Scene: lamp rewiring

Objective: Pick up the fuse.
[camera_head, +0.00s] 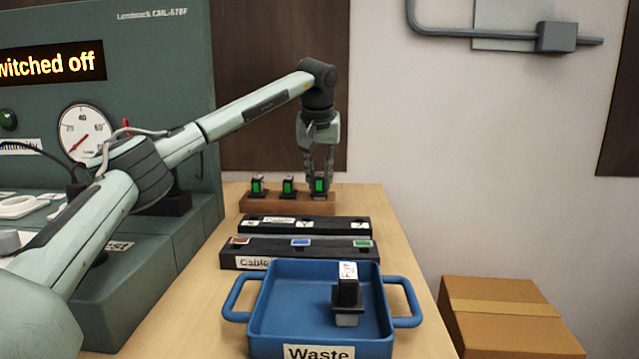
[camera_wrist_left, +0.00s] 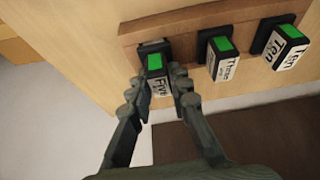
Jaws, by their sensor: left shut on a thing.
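A small black fuse (camera_head: 319,186) with a green face stands at the right end of a wooden rack (camera_head: 262,207). In the left wrist view this fuse (camera_wrist_left: 155,66) carries a white label reading "Five". My left gripper (camera_head: 318,170) points down over it from behind, its fingers shut on the fuse's sides. The fuse still appears to sit at the rack. Two similar fuses stand beside it: the middle one (camera_head: 288,187) reads "Three" and the left one (camera_head: 257,186) reads "Ten" in the wrist view. My right gripper is in neither view.
A blue "Waste" tray (camera_head: 270,309) at the front holds a black and grey piece with a white label (camera_head: 347,292). Two dark trays (camera_head: 300,227) lie between it and the rack. A green bench unit reading "switched off" (camera_head: 150,60) stands left. A cardboard box (camera_head: 510,315) stands right.

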